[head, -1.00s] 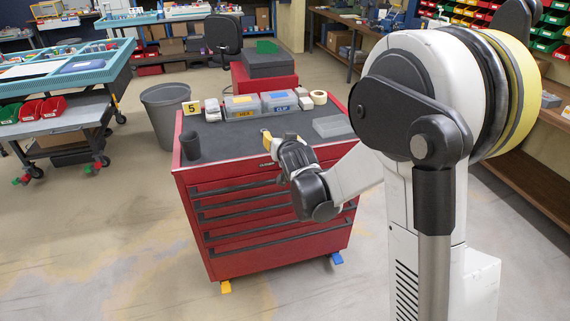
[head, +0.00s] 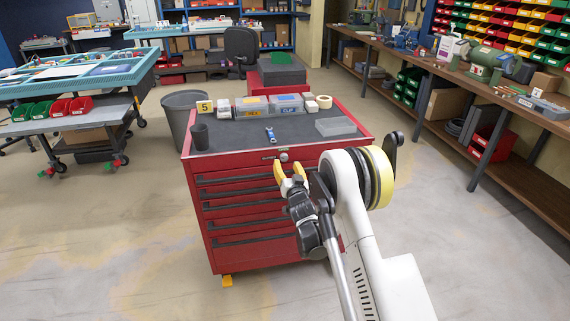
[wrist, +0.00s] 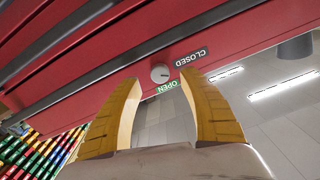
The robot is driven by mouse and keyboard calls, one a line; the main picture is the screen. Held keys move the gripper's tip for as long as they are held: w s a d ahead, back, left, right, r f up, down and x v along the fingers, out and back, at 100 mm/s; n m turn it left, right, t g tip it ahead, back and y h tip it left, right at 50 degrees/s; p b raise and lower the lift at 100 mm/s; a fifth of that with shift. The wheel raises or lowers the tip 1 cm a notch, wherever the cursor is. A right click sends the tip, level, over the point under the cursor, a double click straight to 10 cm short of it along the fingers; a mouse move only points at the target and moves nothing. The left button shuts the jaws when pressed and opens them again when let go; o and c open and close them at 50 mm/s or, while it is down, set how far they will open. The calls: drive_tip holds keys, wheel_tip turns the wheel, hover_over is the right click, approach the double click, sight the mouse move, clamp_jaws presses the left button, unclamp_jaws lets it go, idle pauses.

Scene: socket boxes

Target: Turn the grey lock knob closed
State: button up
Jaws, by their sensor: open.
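The grey lock knob (head: 284,157) sits on the top front rail of the red tool cabinet (head: 250,235). In the wrist view the round knob (wrist: 160,73) appears between my yellow fingertips, set against the red front. A dark CLOSED label (wrist: 191,57) and a green OPEN label (wrist: 167,87) lie beside it, both upside down in this view. A small dark mark shows on the knob's face; its exact direction is hard to tell. My gripper (head: 289,169) is open and empty, in front of the cabinet and just below the knob in the head view, apparently not touching it.
On the cabinet top are a dark cup (head: 200,137), a blue wrench (head: 270,135), a clear tray (head: 336,126) and labelled boxes (head: 286,104). A grey bin (head: 184,118) stands at left. A long workbench (head: 455,85) lines the right. The floor before the cabinet is clear.

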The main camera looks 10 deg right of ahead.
sight(285, 159)
drive_tip(key=w+b, duration=0.1)
drive_tip(key=w, duration=0.3)
drive_tip(key=shift+w, duration=0.15)
clamp_jaws()
drive_tip(key=shift+n, duration=2.9)
